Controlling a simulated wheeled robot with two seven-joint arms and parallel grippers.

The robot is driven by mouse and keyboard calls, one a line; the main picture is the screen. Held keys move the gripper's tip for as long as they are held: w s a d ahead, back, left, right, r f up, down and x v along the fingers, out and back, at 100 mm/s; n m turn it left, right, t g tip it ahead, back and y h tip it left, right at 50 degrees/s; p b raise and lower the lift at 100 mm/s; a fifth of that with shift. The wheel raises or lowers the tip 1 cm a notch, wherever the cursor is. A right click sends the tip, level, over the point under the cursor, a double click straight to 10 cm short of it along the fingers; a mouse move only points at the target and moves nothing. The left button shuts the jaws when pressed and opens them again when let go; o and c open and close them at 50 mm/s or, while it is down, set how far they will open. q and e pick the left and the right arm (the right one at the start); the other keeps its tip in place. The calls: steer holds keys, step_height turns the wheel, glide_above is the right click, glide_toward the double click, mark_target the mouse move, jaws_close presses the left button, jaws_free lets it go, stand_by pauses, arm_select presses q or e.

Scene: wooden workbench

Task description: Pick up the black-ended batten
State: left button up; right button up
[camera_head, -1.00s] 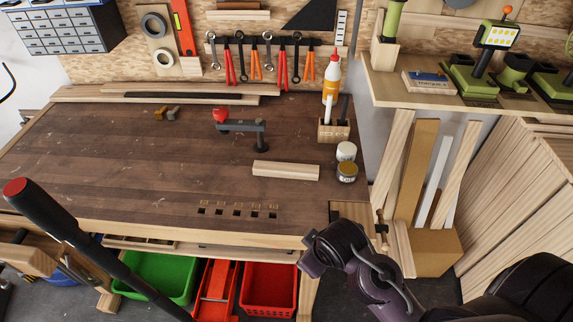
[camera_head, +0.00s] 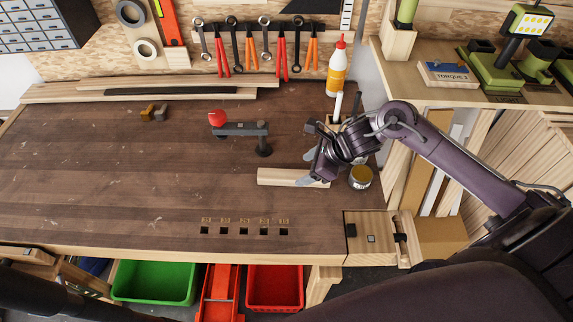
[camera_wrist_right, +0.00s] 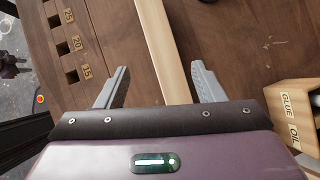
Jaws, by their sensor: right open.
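A short pale wooden batten (camera_head: 285,177) lies on the bench, right of centre; I can make out no black end on it. A long dark strip (camera_head: 180,91) lies among pale battens along the back of the bench. My right gripper (camera_head: 307,168) is open over the right end of the short batten and hides part of it. In the right wrist view the pale batten (camera_wrist_right: 160,30) runs between the spread fingers of the right gripper (camera_wrist_right: 161,66), with gaps on both sides. My left gripper is not in view.
A clamp with a red knob (camera_head: 240,130) stands behind the batten. A jar (camera_head: 361,177) stands close right of my gripper, and a glue bottle (camera_head: 338,68) behind. A GLUE/OIL block (camera_wrist_right: 290,110) is at right in the wrist view.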

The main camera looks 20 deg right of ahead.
mark_target(295, 175)
steer(key=shift+d+r+n, duration=0.3)
steer(key=shift+d+n, duration=0.45)
steer(key=shift+n, duration=0.05)
steer(key=shift+d+r+n+g, duration=0.1)
steer(key=shift+d+n+g, duration=0.1)
steer(key=shift+n+g, duration=0.1)
steer(key=shift+a+f, duration=0.1)
steer(key=shift+f, duration=0.15)
steer(key=shift+p+x, duration=0.5)
steer(key=shift+x, duration=0.35)
steer(key=shift+w+a+f+p, duration=0.2)
steer(key=shift+a+p, duration=0.1)
steer(key=p+x, duration=0.2)
steer(key=x, duration=0.2)
steer(key=shift+a, duration=0.1)
steer(key=shift+w+a+f, duration=0.1)
steer(key=shift+w+f, duration=0.05)
steer(key=shift+f, duration=0.1)
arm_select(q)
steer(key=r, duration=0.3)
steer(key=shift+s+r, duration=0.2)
arm_select(e)
steer(key=c, duration=1.1)
